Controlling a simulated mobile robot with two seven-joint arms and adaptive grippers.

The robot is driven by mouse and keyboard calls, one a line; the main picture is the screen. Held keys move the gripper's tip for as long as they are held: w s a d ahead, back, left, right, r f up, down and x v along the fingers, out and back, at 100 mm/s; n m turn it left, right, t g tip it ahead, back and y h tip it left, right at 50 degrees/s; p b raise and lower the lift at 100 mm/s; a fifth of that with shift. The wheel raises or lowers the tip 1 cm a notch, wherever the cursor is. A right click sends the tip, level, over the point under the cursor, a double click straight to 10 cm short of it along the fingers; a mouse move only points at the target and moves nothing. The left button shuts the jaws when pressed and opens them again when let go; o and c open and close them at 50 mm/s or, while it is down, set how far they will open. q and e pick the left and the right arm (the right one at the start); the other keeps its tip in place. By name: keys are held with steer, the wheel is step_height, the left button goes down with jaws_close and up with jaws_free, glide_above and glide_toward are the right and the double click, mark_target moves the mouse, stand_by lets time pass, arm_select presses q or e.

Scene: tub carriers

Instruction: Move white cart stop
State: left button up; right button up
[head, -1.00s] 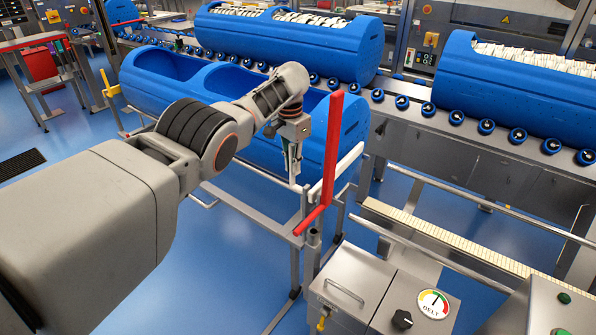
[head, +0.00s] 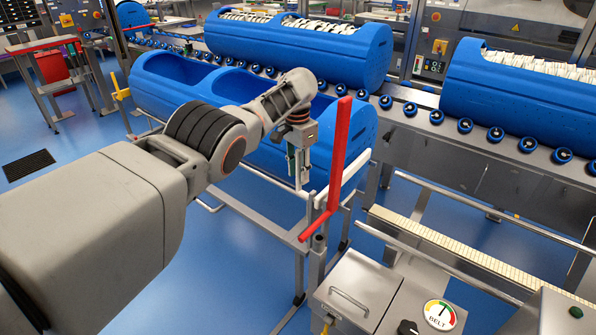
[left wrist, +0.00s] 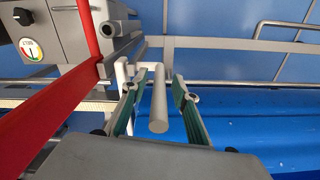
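The white cart stop (head: 353,173) shows as a white bar beside a red lever (head: 340,140), at the near right end of the cart with the empty blue tub carrier (head: 160,88). My left gripper (head: 300,172) points down just left of the red lever. In the left wrist view its two green-lined fingers (left wrist: 157,105) are apart, with a pale round rod (left wrist: 158,100) standing between them. Gaps show on both sides of the rod. I cannot tell whether this rod is part of the white stop. My right gripper is out of view.
A roller conveyor (head: 420,118) with filled blue carriers (head: 300,48) runs behind the cart. A steel control box (head: 365,290) with a belt dial stands at the front right. Blue floor is open below the cart.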

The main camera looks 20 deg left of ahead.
arm_select(q)
step_height(320, 180, up, 12)
steer(key=shift+a, duration=0.15)
stand_by(0.3)
steer(key=shift+s+f, duration=0.15)
